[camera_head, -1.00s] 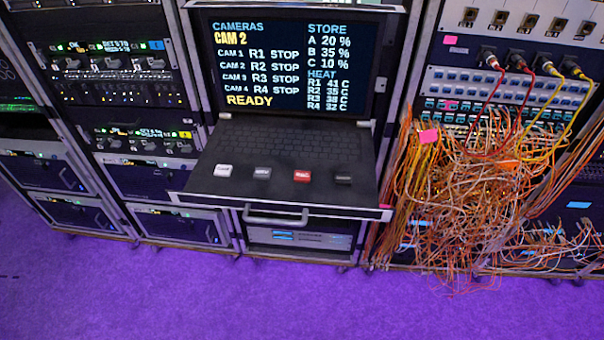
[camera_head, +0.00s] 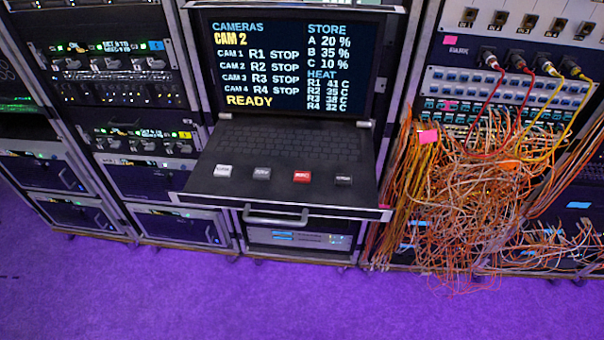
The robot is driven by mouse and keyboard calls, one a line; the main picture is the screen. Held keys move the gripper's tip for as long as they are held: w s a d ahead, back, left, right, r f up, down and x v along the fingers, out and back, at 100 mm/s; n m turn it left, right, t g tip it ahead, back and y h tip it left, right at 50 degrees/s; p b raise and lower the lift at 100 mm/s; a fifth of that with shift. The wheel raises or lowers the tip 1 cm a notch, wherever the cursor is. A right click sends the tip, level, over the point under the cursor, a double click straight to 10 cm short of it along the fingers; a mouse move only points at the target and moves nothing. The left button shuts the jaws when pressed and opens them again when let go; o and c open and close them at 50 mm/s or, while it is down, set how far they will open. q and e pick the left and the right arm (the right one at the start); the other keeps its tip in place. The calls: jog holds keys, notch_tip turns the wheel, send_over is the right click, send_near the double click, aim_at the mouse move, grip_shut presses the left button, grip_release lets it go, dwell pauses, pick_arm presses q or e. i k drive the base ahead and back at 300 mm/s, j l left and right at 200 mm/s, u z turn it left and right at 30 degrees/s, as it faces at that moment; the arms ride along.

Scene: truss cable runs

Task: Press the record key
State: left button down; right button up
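A red key (camera_head: 302,176) sits on the front part of a pull-out keyboard drawer (camera_head: 285,193); its small white label is too blurred to read surely. A white key (camera_head: 223,171) and a grey key (camera_head: 262,173) are to its left, and a black key (camera_head: 343,180) is to its right. The screen (camera_head: 290,62) above shows CAMERAS, CAM 2, CAM 1 to CAM 4 each with STOP, and READY. Neither of my grippers is in view.
A drawer handle (camera_head: 275,216) sticks out at the front. A dense tangle of orange and white cables (camera_head: 480,200) hangs from the right rack, close to the drawer's right side. Equipment racks (camera_head: 115,75) stand on the left. The purple floor (camera_head: 200,295) in front is clear.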

aim_at(300, 176)
jog(key=l+u, duration=0.1)
jog(key=l, duration=0.4)
jog(key=k+l+u, duration=0.15)
jog(key=l, duration=0.35)
jog(key=l+u, duration=0.1)
jog(key=l, duration=0.45)
jog(key=k+l+u, duration=0.15)
jog(key=l, duration=0.35)
jog(key=l+u, duration=0.1)
jog(key=l, duration=0.4)
jog(key=k, duration=0.05)
